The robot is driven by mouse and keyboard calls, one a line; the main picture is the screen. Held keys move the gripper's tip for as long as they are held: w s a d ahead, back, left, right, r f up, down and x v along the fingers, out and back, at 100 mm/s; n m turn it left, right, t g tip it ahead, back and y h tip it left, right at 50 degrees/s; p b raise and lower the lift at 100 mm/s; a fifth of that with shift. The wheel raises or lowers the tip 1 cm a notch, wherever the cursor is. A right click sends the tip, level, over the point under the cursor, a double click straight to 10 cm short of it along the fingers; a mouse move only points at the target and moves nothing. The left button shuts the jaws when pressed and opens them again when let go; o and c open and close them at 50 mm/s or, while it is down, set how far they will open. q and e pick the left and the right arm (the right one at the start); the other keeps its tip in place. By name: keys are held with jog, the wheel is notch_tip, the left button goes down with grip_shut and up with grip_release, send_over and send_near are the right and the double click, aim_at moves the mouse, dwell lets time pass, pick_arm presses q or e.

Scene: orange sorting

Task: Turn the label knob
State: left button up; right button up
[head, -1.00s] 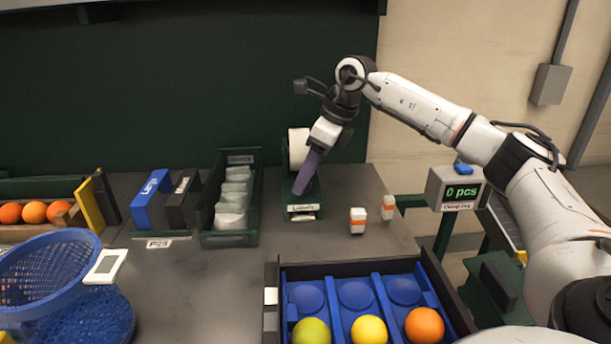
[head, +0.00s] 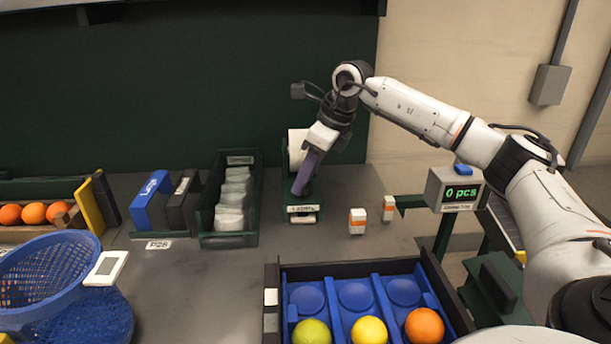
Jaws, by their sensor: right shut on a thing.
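The label dispenser (head: 302,209) is a dark green stand with a white roll (head: 296,148) at its back, near the middle of the bench. A small label plate shows on its front. My right gripper (head: 298,190) reaches down over the dispenser from the upper right, with purple fingers pointing down and left. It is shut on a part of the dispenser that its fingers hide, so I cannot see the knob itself. My left gripper is not in view.
A green bin of white packets (head: 203,237) stands left of the dispenser. Two small white-and-orange boxes (head: 357,221) stand to its right. A blue-lined tray (head: 272,320) holding fruit is in front. A counter display (head: 457,190) reads "0 pcs". A blue basket (head: 40,265) is front left.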

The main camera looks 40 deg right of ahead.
jog(key=m+h+p, duration=0.1)
jog(key=m, duration=0.2)
jog(key=shift+a+m+t, duration=0.15)
jog(key=shift+m+t, duration=0.15)
jog(key=shift+m, duration=0.1)
jog(key=m+h, duration=0.2)
jog(key=m, duration=0.2)
jog(key=shift+a+m+p, duration=0.15)
jog(key=shift+m+p, duration=0.15)
jog(key=m+h, duration=0.1)
jog(key=m, duration=0.1)
jog(key=m+g, duration=0.1)
jog(key=m, duration=0.1)
jog(key=shift+a+r+m+h+p, duration=0.1)
jog(key=shift+a+m+h+p, duration=0.1)
jog(key=shift+m+h+p, duration=0.15)
jog(key=shift+w+m+g+h, duration=0.15)
jog(key=shift+m+g+h, duration=0.45)
jog(key=shift+m, duration=1.25)
jog(key=o, duration=1)
jog(key=shift+o, duration=0.2)
